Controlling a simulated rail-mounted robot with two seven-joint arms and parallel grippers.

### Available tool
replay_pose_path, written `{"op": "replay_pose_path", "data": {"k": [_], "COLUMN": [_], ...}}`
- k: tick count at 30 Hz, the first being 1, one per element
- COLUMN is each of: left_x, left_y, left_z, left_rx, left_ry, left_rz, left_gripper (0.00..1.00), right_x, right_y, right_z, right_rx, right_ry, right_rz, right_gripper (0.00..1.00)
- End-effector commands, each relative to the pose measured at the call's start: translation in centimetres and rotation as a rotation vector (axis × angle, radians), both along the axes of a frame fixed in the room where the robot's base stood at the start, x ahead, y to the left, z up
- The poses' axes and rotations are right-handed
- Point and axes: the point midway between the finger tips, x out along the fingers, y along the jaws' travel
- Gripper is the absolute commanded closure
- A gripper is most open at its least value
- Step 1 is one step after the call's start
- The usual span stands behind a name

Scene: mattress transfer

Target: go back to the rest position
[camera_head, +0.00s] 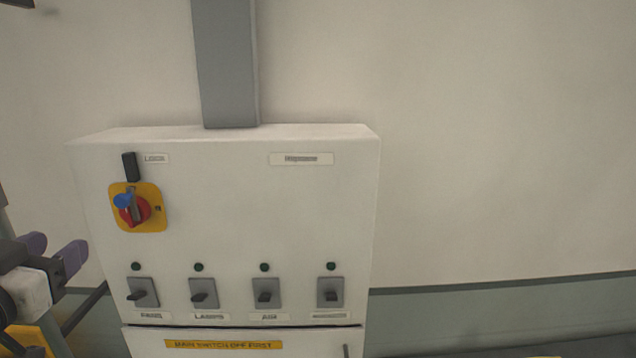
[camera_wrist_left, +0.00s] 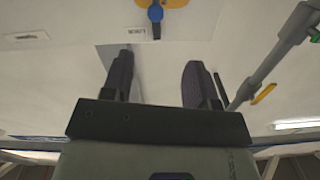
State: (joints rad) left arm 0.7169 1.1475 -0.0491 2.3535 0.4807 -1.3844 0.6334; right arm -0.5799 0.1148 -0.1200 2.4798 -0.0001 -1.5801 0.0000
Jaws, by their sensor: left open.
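My left gripper (camera_head: 60,245) is at the left edge of the head view, left of the white control box (camera_head: 230,200) and apart from it. Its two purple-dark fingers are spread with nothing between them. My right gripper is in neither view.
The box carries a rotary switch (camera_head: 140,208) with a blue piece on it, a black block (camera_head: 130,166) and several toggle switches (camera_head: 203,292). A grey duct (camera_head: 226,65) rises above. A grey pole (camera_wrist_left: 275,57) stands near the fingers. Wall to the right is bare.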

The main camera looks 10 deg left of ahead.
Motion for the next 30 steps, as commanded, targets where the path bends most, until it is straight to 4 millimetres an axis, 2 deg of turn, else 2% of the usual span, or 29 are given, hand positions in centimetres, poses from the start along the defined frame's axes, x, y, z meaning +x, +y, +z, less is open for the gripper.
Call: {"op": "replay_pose_path", "data": {"k": [6,9,11,14,17,20,23,26,30], "left_x": [-0.9,-1.3,-1.0,-0.2,0.7,1.3,1.3,0.2,-3.2], "left_y": [1.5,1.4,0.8,-0.4,-1.8,-3.6,-5.7,-8.3,-12.1], "left_z": [0.7,0.6,0.0,-2.5,-5.8,-10.2,-15.4,-21.3,-29.1], "left_rx": [0.325,0.453,0.494,0.518,0.514,0.482,0.416,0.329,0.192], "left_ry": [0.052,0.071,0.082,0.129,0.191,0.267,0.360,0.473,0.643], "left_rz": [0.122,0.174,0.184,0.168,0.136,0.088,0.030,-0.033,-0.116], "left_gripper": [0.46,0.46,0.46,0.46,0.46,0.46,0.46,0.46,0.46], "right_x": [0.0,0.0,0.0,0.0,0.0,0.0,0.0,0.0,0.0], "right_y": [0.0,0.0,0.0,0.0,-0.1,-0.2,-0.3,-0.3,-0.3], "right_z": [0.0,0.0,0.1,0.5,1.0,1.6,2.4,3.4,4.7], "right_rx": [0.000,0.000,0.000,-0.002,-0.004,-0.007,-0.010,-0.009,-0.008], "right_ry": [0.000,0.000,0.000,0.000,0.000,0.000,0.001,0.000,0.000], "right_rz": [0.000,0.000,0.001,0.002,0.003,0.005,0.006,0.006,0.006], "right_gripper": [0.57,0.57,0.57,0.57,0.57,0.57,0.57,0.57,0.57]}}
